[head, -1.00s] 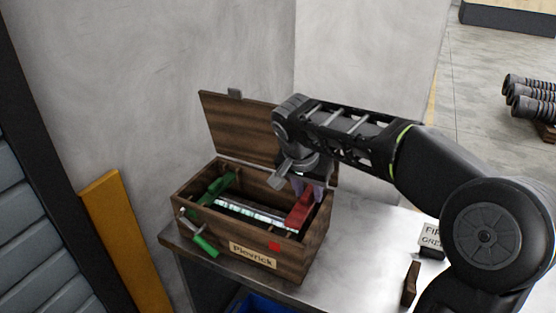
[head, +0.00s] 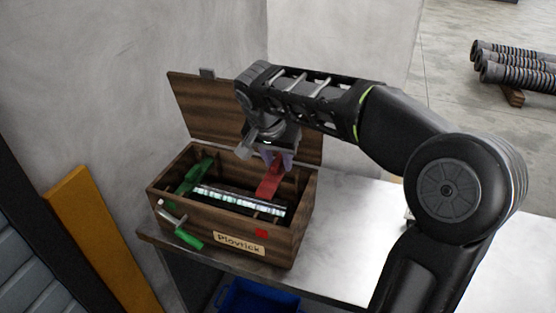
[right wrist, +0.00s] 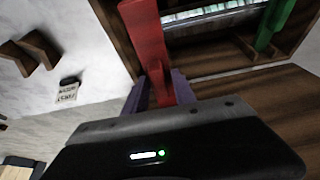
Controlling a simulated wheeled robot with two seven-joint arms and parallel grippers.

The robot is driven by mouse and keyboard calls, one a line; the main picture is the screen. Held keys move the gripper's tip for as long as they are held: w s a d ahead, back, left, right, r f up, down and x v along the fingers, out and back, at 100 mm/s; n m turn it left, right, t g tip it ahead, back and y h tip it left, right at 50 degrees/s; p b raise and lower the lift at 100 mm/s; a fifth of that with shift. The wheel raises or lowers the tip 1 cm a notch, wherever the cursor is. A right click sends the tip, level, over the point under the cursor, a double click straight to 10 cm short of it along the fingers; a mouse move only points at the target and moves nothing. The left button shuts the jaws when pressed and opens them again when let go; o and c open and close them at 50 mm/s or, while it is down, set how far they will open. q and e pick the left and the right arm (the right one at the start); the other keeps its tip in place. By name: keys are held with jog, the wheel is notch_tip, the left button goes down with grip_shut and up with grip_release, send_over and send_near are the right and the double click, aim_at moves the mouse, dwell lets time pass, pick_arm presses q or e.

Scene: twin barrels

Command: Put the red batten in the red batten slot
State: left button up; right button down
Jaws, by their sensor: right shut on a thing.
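The red batten (head: 269,183) is held by my right gripper (head: 277,159) over the right part of the open wooden box (head: 205,227). In the right wrist view the red batten (right wrist: 146,42) runs up from between the purple fingertips (right wrist: 158,92), shut on it. In the head view its lower end shows against the box interior; I cannot tell whether it touches anything. The red slot itself cannot be made out. My left gripper is not in view.
A green batten (head: 197,176) lies in the left of the box. A glossy striped bar (head: 238,200) spans the inside. The open lid (head: 205,110) stands behind. A green-handled piece (head: 188,239) sticks out at the front left. The table (head: 340,225) is clear to the right.

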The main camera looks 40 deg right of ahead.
aim_at(273, 176)
jog(key=shift+f+b, duration=2.5)
jog(key=shift+f, duration=0.4)
jog(key=shift+b, duration=0.45)
jog(key=shift+f+b, duration=2.2)
jog(key=shift+f, duration=0.25)
jog(key=c, duration=0.9)
grip_release()
jog(key=shift+c, duration=0.2)
jog(key=v, duration=0.8)
jog(key=shift+d, duration=0.1)
jog(key=shift+f, duration=0.1)
